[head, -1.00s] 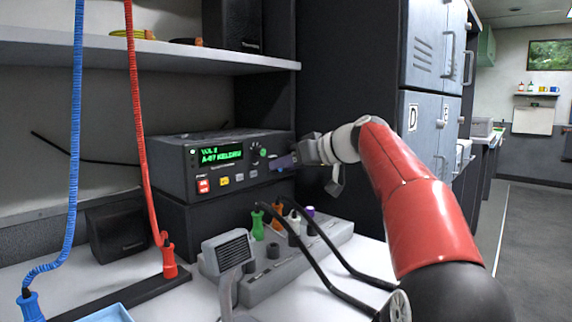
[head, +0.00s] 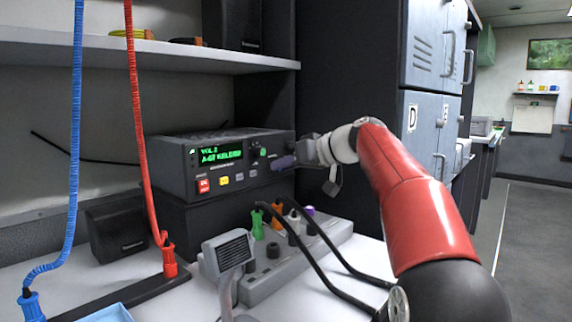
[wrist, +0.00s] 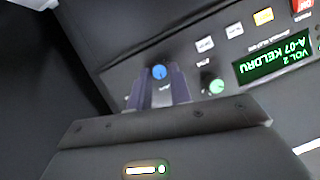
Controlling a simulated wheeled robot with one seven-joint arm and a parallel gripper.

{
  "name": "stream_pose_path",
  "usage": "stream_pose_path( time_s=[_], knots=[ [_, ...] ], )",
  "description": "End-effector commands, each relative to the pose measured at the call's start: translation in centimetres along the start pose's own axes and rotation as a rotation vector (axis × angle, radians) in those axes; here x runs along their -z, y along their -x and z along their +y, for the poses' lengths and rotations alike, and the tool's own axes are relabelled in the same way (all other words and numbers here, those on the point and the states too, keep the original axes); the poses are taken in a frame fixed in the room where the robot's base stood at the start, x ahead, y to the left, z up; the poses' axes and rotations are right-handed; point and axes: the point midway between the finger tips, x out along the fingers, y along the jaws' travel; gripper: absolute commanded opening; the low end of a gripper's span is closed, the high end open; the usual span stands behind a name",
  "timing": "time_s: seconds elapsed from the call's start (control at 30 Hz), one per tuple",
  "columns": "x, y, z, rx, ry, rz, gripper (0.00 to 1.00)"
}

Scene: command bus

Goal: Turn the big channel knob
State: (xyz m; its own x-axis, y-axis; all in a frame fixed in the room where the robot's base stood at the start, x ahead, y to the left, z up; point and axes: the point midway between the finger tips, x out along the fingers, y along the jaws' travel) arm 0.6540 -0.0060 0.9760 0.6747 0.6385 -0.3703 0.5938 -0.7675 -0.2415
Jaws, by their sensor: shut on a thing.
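The radio (head: 225,185) is a dark box with a lit green display (head: 221,153). In the wrist view, upside down, the display (wrist: 272,57) reads VOL 2, A-07 KELDRU. My gripper (head: 284,162) is at the right end of the radio's front. In the wrist view its two purple-grey fingers (wrist: 160,85) are shut on a knob with a blue face (wrist: 160,72), which I take as the big channel knob. The fingers hide its sides, and in the head view it is hidden. A smaller green-faced knob (wrist: 217,86) is beside the fingers, apart from them.
A row of coloured buttons (head: 224,181) lies under the display. A grey desk unit (head: 285,265) with coloured plugs and black cables stands below my arm. A microphone (head: 228,250) stands in front. Red (head: 136,110) and blue (head: 74,130) coiled cords hang at left.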

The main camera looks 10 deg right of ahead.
Motion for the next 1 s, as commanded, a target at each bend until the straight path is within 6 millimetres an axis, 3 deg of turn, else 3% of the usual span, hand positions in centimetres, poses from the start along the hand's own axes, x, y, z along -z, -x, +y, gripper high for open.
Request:
stream_pose_path(
  time_s=[0.7, 1.0],
  knots=[
    [-0.16, 0.0, 0.69, 0.208, -0.497, 0.017, 0.0],
    [-0.24, -0.06, 0.73, 0.268, -0.634, 0.022, 0.0]
  ],
)
